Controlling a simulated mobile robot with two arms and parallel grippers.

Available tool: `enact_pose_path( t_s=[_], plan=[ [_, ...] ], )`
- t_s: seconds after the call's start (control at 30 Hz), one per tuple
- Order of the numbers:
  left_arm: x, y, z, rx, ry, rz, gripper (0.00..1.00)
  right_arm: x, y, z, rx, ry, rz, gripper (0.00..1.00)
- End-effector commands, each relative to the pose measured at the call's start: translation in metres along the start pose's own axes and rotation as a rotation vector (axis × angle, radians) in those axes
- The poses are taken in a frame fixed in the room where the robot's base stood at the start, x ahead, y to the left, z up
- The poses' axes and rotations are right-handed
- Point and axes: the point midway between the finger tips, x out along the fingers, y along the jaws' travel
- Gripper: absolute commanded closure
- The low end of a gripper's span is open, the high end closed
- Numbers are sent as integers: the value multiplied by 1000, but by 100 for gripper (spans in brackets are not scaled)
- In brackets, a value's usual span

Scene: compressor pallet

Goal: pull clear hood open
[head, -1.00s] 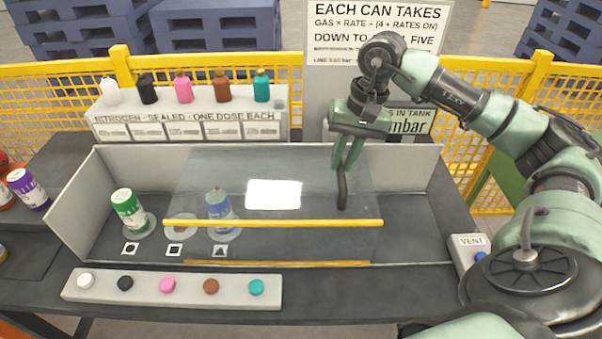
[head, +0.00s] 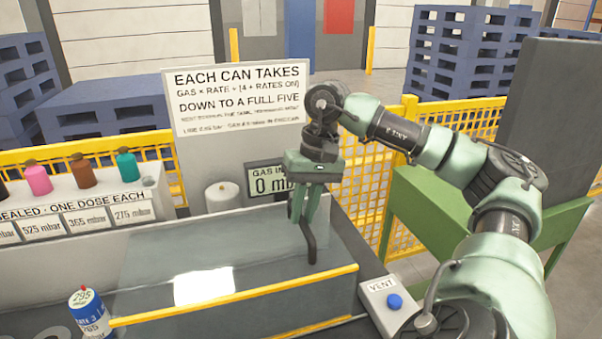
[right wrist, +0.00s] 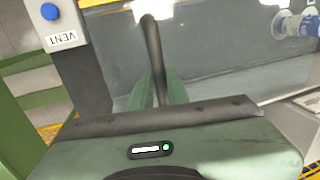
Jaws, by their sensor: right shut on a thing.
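The clear hood (head: 150,270) is a see-through box with a yellow front bar, over the right part of the grey bench enclosure. My right gripper (head: 306,217) points down behind the front bar, shut on a dark upright handle (head: 311,246) with a bent lower end. In the right wrist view, the green fingers (right wrist: 163,92) are around the dark handle (right wrist: 152,45). A blue and white can (head: 90,312) stands just left of the hood's left end, uncovered. It also shows in the right wrist view (right wrist: 297,25). My left gripper is not in view.
A vent box (head: 388,305) with a blue button stands close to the hood's right end. Several coloured bottles stand on a labelled rack (head: 125,212) at the left. A white cylinder (head: 222,196) and a gas display (head: 268,182) are behind the enclosure. A yellow fence (head: 385,240) runs behind.

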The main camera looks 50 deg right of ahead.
Motion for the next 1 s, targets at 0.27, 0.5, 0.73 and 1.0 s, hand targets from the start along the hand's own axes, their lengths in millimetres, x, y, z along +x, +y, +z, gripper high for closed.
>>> enact_pose_path(
  t_s=[0.27, 0.5, 0.73, 1.0],
  plan=[
    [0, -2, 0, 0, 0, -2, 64, 0, 0, -1, 2, 2, -1, 62],
    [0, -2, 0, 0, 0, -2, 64, 0, 0, 0, 1, 1, -1, 62],
    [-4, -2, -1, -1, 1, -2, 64, -19, -2, -1, -1, 4, -6, 62],
    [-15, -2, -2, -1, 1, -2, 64, -65, -2, -1, 1, 3, -5, 62]
  ],
)
